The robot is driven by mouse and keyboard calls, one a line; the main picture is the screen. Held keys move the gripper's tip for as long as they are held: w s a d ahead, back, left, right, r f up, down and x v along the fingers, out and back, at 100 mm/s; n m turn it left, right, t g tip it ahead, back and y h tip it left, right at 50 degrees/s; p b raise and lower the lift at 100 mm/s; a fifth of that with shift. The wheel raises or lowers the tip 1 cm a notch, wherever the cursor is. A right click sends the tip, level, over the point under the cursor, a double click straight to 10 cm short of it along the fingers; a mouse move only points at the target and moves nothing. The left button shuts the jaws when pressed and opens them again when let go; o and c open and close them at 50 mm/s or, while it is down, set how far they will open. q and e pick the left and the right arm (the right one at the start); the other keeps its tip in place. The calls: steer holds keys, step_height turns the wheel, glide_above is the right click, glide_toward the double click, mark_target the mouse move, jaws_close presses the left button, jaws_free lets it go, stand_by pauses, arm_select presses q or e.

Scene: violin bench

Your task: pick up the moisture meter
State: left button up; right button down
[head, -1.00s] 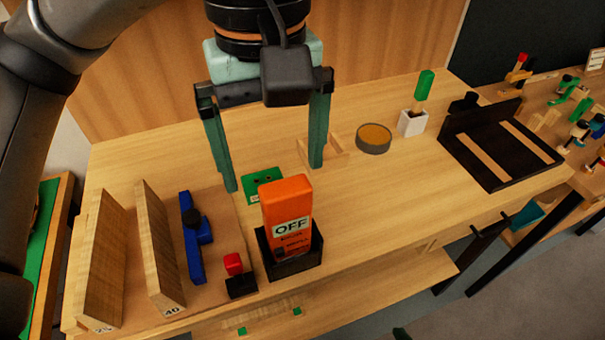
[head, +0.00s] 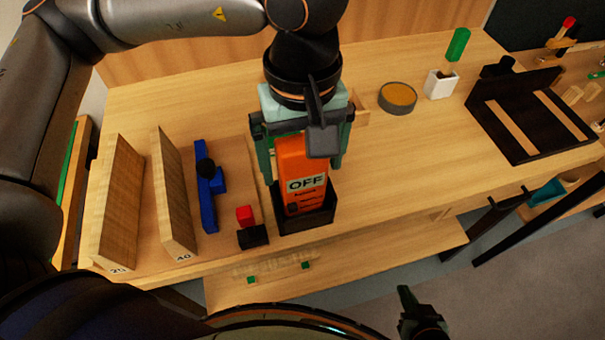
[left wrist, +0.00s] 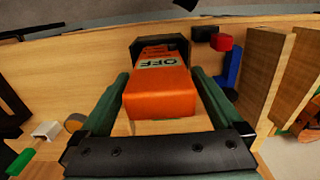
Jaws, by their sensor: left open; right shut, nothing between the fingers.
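The moisture meter (head: 302,166) is an orange block with an OFF display. It stands upright in a black open-topped holder (head: 318,218) near the front of the bench. My left gripper (head: 303,172) is open and comes down over the meter from above, partly hiding its top. In the left wrist view the meter (left wrist: 160,93) lies between the two green fingers (left wrist: 160,78), with a visible gap beside it. My right gripper (head: 406,296) is shut and empty, low at the bottom edge of the head view, away from the bench top.
Left of the holder are a red-and-black piece (head: 247,216), a blue tool (head: 207,190) and two wooden boards (head: 175,200).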

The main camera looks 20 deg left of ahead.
arm_select(q)
steer(key=shift+f, duration=0.75)
steer(key=shift+c, duration=0.4)
